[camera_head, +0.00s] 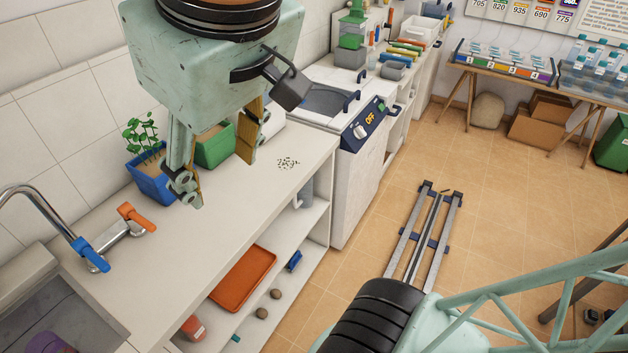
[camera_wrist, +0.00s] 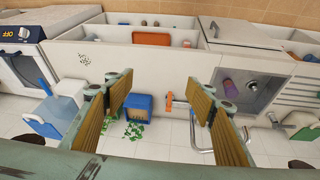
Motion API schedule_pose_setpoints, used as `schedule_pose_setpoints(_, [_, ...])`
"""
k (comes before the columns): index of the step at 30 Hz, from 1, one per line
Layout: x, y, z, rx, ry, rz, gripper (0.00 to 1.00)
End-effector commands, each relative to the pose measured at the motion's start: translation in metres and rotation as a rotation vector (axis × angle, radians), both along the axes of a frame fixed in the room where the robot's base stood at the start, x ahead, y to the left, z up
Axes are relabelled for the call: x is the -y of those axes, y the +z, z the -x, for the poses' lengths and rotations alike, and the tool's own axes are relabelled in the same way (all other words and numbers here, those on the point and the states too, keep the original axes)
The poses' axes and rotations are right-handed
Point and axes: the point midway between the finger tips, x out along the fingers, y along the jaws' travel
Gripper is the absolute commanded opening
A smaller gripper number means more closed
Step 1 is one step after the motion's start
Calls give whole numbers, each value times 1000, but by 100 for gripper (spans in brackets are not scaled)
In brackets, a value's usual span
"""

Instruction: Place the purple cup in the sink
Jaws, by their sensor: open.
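The purple cup (camera_head: 48,344) shows at the bottom left corner of the head view, partly cut off by the frame edge, inside the grey sink (camera_head: 28,268). In the wrist view a small pinkish-purple cup (camera_wrist: 228,84) sits in the sink basin (camera_wrist: 262,77) at the right. It seems to lie or lean there; its exact pose is too small to tell. My gripper (camera_head: 217,172) is open and empty, above the counter to the right of the sink. In the wrist view its two fingers (camera_wrist: 161,97) stand wide apart with nothing between them.
A faucet (camera_head: 42,205) with blue and orange handles stands behind the sink. A blue planter (camera_head: 153,180) and a green box (camera_head: 214,148) stand by the wall near my gripper. An orange tray (camera_head: 243,278) lies on the shelf below. The counter's front is mostly clear.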

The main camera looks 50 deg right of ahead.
Motion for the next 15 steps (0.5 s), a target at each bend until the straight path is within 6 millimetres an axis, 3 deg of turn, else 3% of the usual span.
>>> schedule_pose_setpoints(1, [-3,-6,16,-13,-14,-21,51])
schedule_pose_setpoints(6, [-12,-6,40,-29,-28,-61,51])
schedule_pose_setpoints(15, [-17,-7,51,-40,-34,-80,51])
